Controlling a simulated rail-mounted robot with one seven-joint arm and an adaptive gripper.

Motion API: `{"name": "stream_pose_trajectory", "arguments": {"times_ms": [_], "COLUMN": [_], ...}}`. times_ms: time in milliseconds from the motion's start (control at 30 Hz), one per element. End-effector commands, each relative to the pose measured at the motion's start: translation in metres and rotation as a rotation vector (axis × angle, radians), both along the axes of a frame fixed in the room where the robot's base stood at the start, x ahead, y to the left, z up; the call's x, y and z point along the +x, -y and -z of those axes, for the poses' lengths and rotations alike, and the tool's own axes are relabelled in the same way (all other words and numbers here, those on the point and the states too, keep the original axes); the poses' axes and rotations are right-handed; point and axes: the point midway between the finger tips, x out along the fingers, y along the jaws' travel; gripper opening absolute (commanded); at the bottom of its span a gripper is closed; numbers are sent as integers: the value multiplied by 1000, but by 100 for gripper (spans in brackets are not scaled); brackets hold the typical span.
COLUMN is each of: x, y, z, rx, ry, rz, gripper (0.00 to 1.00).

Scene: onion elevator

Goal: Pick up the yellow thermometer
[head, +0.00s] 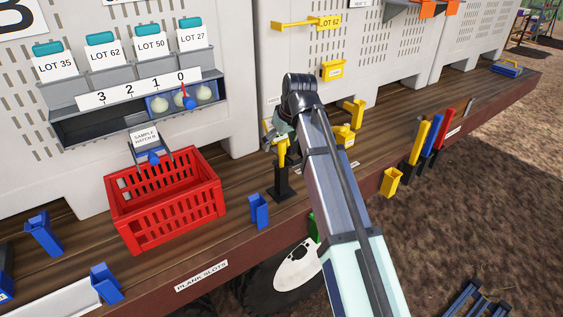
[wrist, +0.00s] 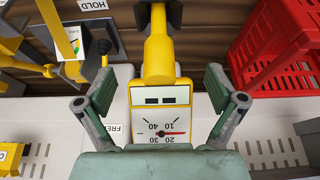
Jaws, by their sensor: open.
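The yellow thermometer (head: 281,152) stands upright in a black holder (head: 281,188) on the wooden plank. In the wrist view, its yellow stem (wrist: 157,62) and white dial face (wrist: 160,124) with a red needle show between my fingers. My gripper (head: 274,138) is open at its upper part. In the wrist view, one finger of my gripper (wrist: 160,92) is on each side of the thermometer, with visible gaps. The palm hides the lower edge of the dial, and my arm hides part of the scene behind it.
A red crate (head: 165,210) stands to the left, and a blue slotted holder (head: 259,211) is near the plank's front edge. Another yellow instrument (wrist: 60,35) is beside the thermometer in the wrist view. Yellow, blue and red upright pieces (head: 433,138) stand farther right.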

Motion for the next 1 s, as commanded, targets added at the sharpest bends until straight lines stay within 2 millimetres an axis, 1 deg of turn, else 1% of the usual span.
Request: {"name": "stream_pose_trajectory", "arguments": {"times_ms": [100, 300, 333, 367, 400, 467, 500, 567, 867, 1000], "x": [1, 1, 1, 1, 1, 1, 1, 1, 1, 1], "y": [-1, -1, -1, -1, -1, -1, -1, -1, -1, -1], "z": [3, 4, 4, 4, 4, 4, 4, 4, 4, 1], "rx": [1, 0, 0, 0, 0, 1, 0, 0, -1, -1], "ry": [1, 1, 1, 1, 1, 1, 0, 0, -1, -1], "rz": [0, 0, 0, 0, 0, 0, 0, 0, 0, 0], "gripper": [94, 94, 87, 76, 62, 41, 26, 7, 6, 6]}}
